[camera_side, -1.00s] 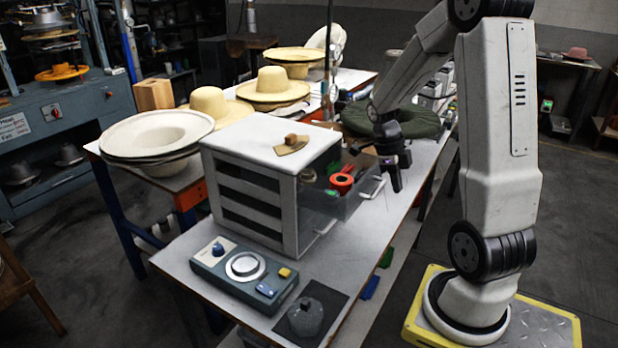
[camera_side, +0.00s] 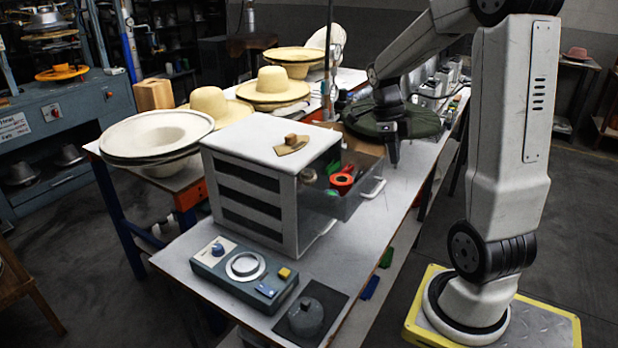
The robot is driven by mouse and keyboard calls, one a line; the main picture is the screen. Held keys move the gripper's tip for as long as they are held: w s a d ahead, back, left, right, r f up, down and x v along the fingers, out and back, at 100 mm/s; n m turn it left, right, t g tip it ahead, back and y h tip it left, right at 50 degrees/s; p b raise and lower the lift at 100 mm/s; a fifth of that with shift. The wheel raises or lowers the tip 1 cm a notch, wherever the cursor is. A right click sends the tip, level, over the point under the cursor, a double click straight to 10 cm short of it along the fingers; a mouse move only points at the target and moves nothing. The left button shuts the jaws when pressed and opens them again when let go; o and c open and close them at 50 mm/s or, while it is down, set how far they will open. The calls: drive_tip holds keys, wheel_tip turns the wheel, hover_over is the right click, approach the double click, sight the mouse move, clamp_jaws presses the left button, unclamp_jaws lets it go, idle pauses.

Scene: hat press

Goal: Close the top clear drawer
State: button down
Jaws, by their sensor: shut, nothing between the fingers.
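A white cabinet (camera_side: 252,140) with dark side slots stands on the grey table. Its top clear drawer (camera_side: 338,200) is pulled out to the right, with a white handle (camera_side: 374,188) on its front. Inside it lie a red ring-shaped item (camera_side: 341,182) and some green and dark items. My gripper (camera_side: 394,160) points down, shut and empty, above and a little behind the handle in the picture, apart from it. The lower drawers' fronts are mostly hidden behind the open drawer.
A wooden piece (camera_side: 292,144) lies on the cabinet top. A control box (camera_side: 243,266) and a grey weight on a dark mat (camera_side: 318,310) are in front. Straw hats (camera_side: 215,104) stand left and behind. A dark green round item (camera_side: 385,118) lies behind my gripper.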

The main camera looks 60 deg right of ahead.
sight(335, 176)
drive_tip(key=s+r+t, duration=0.2)
drive_tip(key=s+t, duration=0.3)
drive_tip(key=s, duration=0.1)
drive_tip(key=shift+r+t, duration=0.2)
drive_tip(key=shift+t, duration=0.1)
drive_tip(key=w+f, duration=0.6)
drive_tip(key=f, duration=0.4)
drive_tip(key=shift+f, duration=0.3)
drive_tip(key=shift+w, duration=0.15)
idle(0.4)
drive_tip(key=w, duration=1.3)
drive_tip(key=shift+w+a, duration=0.1)
drive_tip(key=shift+w, duration=0.1)
